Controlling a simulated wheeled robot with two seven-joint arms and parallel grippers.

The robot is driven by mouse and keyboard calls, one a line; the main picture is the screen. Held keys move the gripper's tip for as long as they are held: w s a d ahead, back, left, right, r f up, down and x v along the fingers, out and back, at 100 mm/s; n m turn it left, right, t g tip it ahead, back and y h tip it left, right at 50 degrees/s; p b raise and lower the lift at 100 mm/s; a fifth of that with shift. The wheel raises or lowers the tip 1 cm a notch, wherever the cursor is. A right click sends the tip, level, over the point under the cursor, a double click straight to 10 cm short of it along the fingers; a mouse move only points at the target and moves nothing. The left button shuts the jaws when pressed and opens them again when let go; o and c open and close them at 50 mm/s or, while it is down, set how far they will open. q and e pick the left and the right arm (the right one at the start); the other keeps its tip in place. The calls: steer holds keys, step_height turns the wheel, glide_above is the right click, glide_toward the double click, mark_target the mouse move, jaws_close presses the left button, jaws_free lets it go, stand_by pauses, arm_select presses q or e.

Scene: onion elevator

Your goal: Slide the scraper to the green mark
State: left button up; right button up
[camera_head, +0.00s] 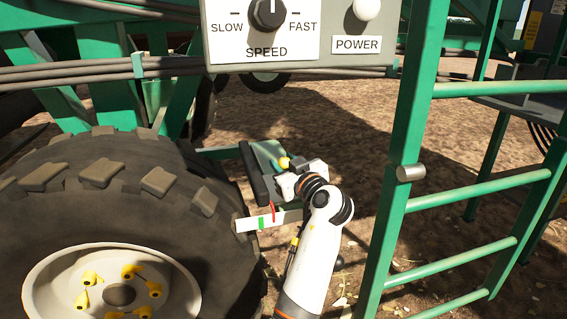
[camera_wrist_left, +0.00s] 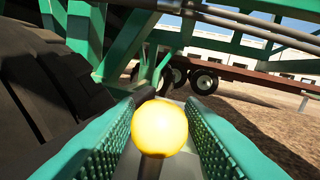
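A yellow ball knob (camera_head: 284,162) on a stem stands right of the tire at the machine's side; it also fills the middle of the left wrist view (camera_wrist_left: 160,130). My left gripper (camera_head: 282,172) is at the knob, and its green padded fingers (camera_wrist_left: 160,122) stand apart on either side of it. Slight gaps seem to show beside the knob; firm contact is not visible. I cannot make out the scraper clearly. My right gripper is not in view.
A big tire (camera_head: 120,200) fills the left. A green ladder (camera_head: 395,180) stands right of my left arm. A grey control box (camera_head: 300,55) with a speed dial (camera_head: 267,12) hangs above. A dark block (camera_head: 253,172) lies left of the gripper.

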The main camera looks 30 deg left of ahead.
mark_target(272, 188)
arm_select(q)
jaws_close()
steer(key=shift+s+a+p, duration=0.3)
steer(key=shift+s+a, duration=0.75)
steer(key=shift+s, duration=0.15)
steer(key=shift+o, duration=2)
jaws_free()
steer(key=shift+w, duration=0.15)
steer(key=shift+d, duration=0.1)
